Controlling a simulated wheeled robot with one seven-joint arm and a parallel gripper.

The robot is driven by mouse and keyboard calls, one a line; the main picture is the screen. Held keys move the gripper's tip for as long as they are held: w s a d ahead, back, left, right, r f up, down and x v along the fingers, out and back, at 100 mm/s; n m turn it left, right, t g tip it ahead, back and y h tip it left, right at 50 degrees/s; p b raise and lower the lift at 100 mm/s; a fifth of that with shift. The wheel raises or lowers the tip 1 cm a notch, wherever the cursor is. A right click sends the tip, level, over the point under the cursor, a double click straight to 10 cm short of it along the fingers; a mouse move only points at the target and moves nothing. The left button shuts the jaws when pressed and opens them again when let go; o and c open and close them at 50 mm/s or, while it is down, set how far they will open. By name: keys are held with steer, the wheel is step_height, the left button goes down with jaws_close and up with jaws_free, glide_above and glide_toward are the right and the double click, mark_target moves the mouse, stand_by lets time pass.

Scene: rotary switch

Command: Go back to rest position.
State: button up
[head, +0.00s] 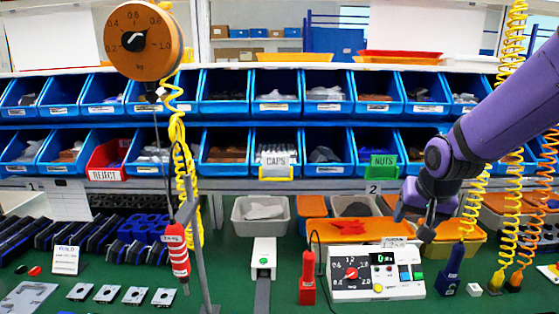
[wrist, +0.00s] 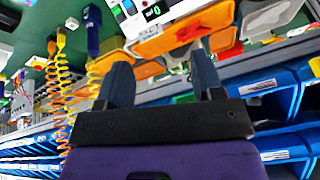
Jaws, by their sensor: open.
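My gripper (head: 427,220) hangs at the end of my purple arm on the right in the head view, just above and behind the white control box. In the wrist view its two dark fingers (wrist: 163,82) stand apart with nothing between them. The white control box (head: 405,290) with a red rotary knob (head: 351,273) stands on the green bench. The knob's dial carries printed numbers, and a small green display is beside it. The box shows only partly at the top of the wrist view (wrist: 150,30). My gripper appears apart from the knob.
Orange trays (head: 345,229) and grey bins (head: 262,226) stand behind the box. Rows of blue bins (head: 275,108) fill the shelves. Yellow and orange coiled cords (head: 512,200) hang at right. A hanging dial scale (head: 143,41) and a red tool (head: 177,258) are at left.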

steer(key=s+r+n, duration=0.1)
steer(key=s+r, duration=0.3)
steer(key=s, duration=0.3)
steer(key=s+r+n, duration=0.1)
steer(key=s+r, duration=0.3)
steer(key=s, duration=0.3)
steer(key=s+d+r+n, duration=0.1)
steer(key=s+r, duration=0.3)
steer(key=s, duration=0.4)
steer(key=shift+r, duration=0.25)
